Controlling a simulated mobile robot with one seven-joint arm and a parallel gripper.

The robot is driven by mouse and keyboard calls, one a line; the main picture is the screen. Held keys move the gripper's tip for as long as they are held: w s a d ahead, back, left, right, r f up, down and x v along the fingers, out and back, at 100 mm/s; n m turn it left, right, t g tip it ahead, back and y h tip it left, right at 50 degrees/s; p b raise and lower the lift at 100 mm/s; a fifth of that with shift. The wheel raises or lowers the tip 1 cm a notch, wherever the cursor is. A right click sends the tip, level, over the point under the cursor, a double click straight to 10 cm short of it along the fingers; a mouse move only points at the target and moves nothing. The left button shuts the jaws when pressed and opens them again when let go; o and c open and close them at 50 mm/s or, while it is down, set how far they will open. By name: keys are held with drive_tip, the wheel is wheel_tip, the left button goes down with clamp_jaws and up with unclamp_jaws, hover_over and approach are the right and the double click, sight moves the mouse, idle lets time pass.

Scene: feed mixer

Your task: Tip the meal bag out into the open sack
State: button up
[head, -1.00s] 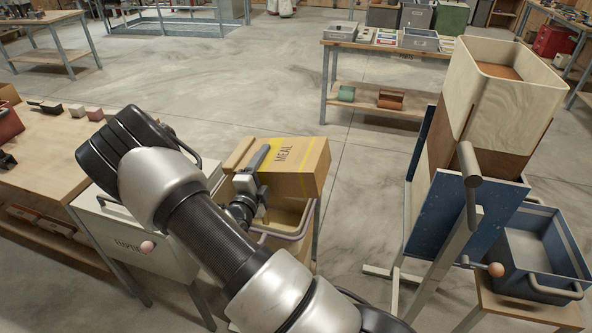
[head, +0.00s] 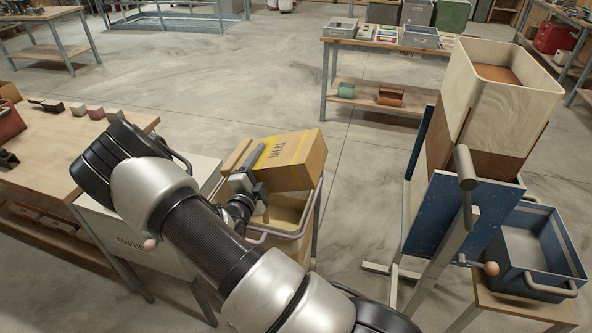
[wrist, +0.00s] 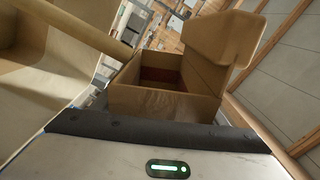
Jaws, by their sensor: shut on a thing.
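The meal bag (head: 292,160) is a tan, box-shaped bag with yellow bands and the word MEAL. It is tilted in the head view, over the open sack. My gripper (head: 258,184) is shut on its near left side; the fingertips are partly hidden. In the wrist view the bag (wrist: 205,85) gapes open with a flap up, and reddish-brown meal shows inside. The open sack (head: 291,213) is a beige, open-topped container just below the bag. Its inside is partly hidden by the bag and my arm. I see no meal falling.
A grey bin marked EMPTIES (head: 130,243) stands left of the sack, beside a wooden bench (head: 60,155). A mixer (head: 470,180) with a wooden hopper and a blue bin (head: 535,250) stand at the right. Floor is clear between sack and mixer.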

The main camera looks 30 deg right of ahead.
sight(270, 155)
idle(0.4)
drive_tip(key=shift+w+a+r+n+p, duration=0.1)
drive_tip(key=shift+a+r+n+p, duration=0.1)
drive_tip(key=shift+n+p, duration=0.25)
drive_tip(key=shift+w+a+n+p, duration=0.1)
drive_tip(key=shift+w+n+p, duration=0.1)
drive_tip(key=shift+n+p, duration=0.25)
drive_tip(key=shift+f, duration=0.1)
idle(0.7)
drive_tip(key=r+m+p, duration=0.1)
drive_tip(key=s+d+r+m, duration=0.1)
drive_tip(key=m, duration=0.1)
drive_tip(key=r+m+p, duration=0.1)
drive_tip(key=shift+s+d+r+m+p, duration=0.1)
drive_tip(key=shift+s+d+m+p, duration=0.2)
drive_tip(key=shift+m+p, duration=0.1)
drive_tip(key=shift+s+r+m, duration=0.1)
drive_tip(key=shift+m, duration=0.4)
drive_tip(key=shift+d+r, duration=0.1)
